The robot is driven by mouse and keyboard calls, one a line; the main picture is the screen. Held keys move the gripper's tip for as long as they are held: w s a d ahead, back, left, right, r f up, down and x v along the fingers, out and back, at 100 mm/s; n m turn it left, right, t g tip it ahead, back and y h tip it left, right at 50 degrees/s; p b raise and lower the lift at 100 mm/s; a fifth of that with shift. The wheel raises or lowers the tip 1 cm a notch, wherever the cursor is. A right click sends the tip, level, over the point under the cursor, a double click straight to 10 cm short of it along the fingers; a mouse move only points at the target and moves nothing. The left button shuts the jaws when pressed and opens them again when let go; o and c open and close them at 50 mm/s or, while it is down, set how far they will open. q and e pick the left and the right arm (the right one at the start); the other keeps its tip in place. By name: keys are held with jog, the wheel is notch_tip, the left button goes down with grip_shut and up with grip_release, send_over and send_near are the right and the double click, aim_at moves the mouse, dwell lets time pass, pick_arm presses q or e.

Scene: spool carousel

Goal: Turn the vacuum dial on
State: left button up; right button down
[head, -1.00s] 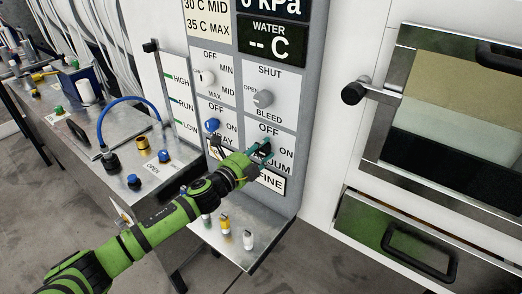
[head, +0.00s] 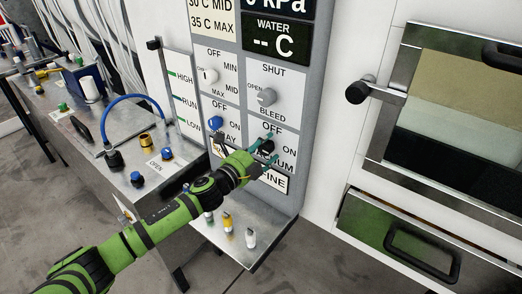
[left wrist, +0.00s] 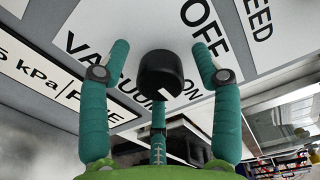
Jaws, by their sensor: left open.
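The vacuum dial (head: 266,147) is a black knob at the lower right of the upright grey control panel, between the labels OFF and ON. In the left wrist view the black dial (left wrist: 160,75) shows close up, with VACUUM printed beside it. My left gripper (head: 271,149) is at the panel in front of this dial. Its teal fingers are open, one on each side of the dial, with visible gaps to it. A third teal finger shows below the dial in the left wrist view. Which way the dial points is hard to tell. My right gripper is out of view.
A blue SPRAY dial (head: 216,124) sits left of the vacuum dial and a grey BLEED dial (head: 267,97) above it. Several small capped bottles stand on a metal shelf (head: 235,258) below. A drawer with a black handle (head: 421,252) is at the right.

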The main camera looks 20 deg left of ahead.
pick_arm(q)
jog(key=v, duration=1.2)
